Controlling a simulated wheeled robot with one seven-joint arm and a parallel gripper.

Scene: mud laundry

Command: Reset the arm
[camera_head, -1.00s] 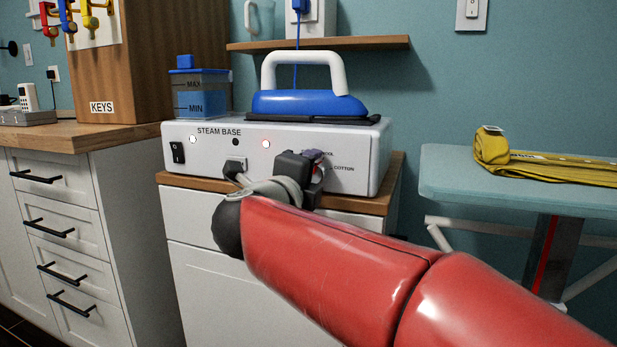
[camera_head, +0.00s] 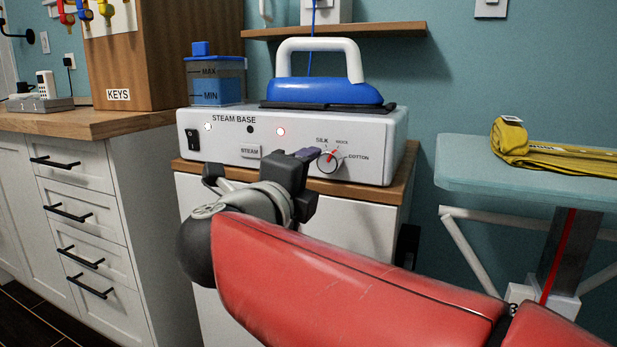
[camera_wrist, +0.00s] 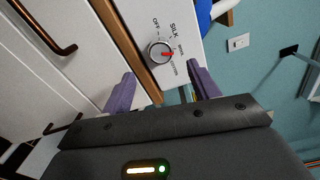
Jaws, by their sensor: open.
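My red arm reaches in from the lower right in the head view. My gripper (camera_wrist: 160,90) is open and empty in the wrist view, its two purple fingers spread apart. The round dial (camera_head: 331,160) with a red pointer is on the front of the white steam base (camera_head: 380,135). In the head view the pointer is turned to the upper right, between SILK and COTTON. The dial also shows in the wrist view (camera_wrist: 159,52), beyond the gap between the fingers and apart from them. In the head view the wrist hides most of the gripper.
A blue iron (camera_head: 325,92) rests on the steam base, beside a blue water tank (camera_head: 215,82). A wooden shelf (camera_head: 390,30) is above. A drawer cabinet (camera_head: 130,200) stands left.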

